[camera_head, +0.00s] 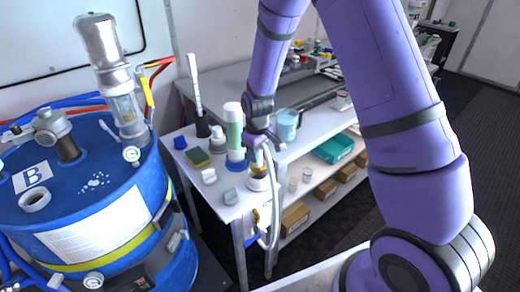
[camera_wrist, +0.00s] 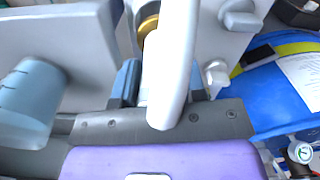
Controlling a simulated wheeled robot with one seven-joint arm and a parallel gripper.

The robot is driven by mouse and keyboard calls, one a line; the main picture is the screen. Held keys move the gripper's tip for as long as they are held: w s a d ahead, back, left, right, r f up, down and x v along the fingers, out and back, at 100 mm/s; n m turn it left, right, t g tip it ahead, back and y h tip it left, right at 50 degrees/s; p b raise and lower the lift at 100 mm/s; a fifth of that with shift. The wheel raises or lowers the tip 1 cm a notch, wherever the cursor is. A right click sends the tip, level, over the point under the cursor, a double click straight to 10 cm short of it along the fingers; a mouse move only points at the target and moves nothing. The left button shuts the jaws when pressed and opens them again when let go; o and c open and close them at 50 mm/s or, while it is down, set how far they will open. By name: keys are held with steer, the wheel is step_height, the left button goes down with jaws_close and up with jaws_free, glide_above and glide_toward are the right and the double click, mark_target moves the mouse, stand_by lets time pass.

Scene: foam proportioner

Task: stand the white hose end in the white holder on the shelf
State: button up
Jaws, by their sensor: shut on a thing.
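My gripper (camera_head: 262,148) is above the front end of the white shelf top (camera_head: 213,191), shut on the white hose (camera_head: 274,208). In the wrist view the hose (camera_wrist: 175,55) passes between the two dark fingers of my gripper (camera_wrist: 163,85). In the head view the hose bends down past the shelf's front edge in a loop. A small white cup (camera_head: 257,184), which looks like the holder, stands right below my gripper. A brass-coloured ring shows close to the hose in the wrist view (camera_wrist: 149,23). Whether the hose end is inside the cup or above it is hidden.
A green-and-white bottle (camera_head: 233,130) stands just left of my gripper. A pale blue jar (camera_head: 286,125) stands right of it. The lower shelf holds cardboard boxes (camera_head: 294,217).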

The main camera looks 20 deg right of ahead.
mark_target(258, 167)
steer(key=shift+f, duration=2.8)
steer(key=shift+f, duration=0.5)
steer(key=o, duration=0.8)
steer(key=shift+r, duration=5.5)
